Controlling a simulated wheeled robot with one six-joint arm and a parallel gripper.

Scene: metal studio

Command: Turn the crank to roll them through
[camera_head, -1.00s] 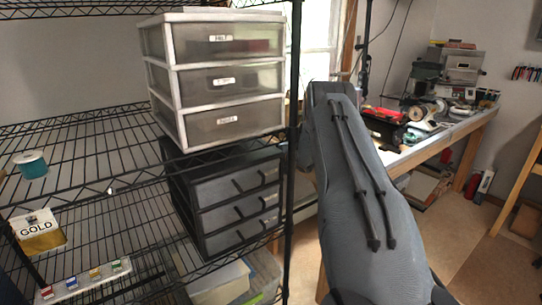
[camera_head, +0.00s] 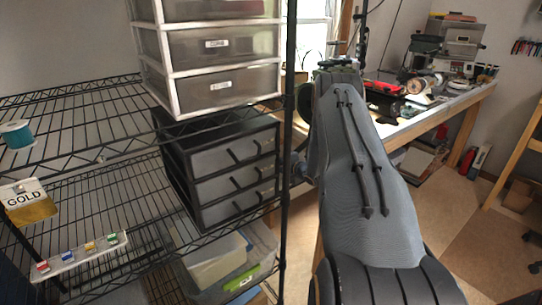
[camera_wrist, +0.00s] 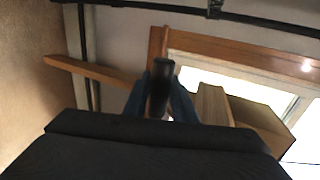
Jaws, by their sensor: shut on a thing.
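My gripper (camera_wrist: 159,98) shows in the wrist view with its two blue-grey fingers on either side of a black rounded handle (camera_wrist: 162,72), and it is shut on it. The handle points toward the wrist camera; what it joins to is hidden. In the head view my arm reaches away toward the workbench (camera_head: 455,120) and hides the gripper. A dark green machine (camera_head: 340,66) shows partly above the far end of my arm. Whether the handle belongs to that machine cannot be told.
A black wire shelf (camera_head: 60,115) with drawer units (camera_head: 235,160) stands close left of my arm. The bench holds a red-and-black machine (camera_head: 385,100) and other tools. Open floor (camera_head: 470,215) lies to the right. Wood framing (camera_wrist: 230,45) shows in the wrist view.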

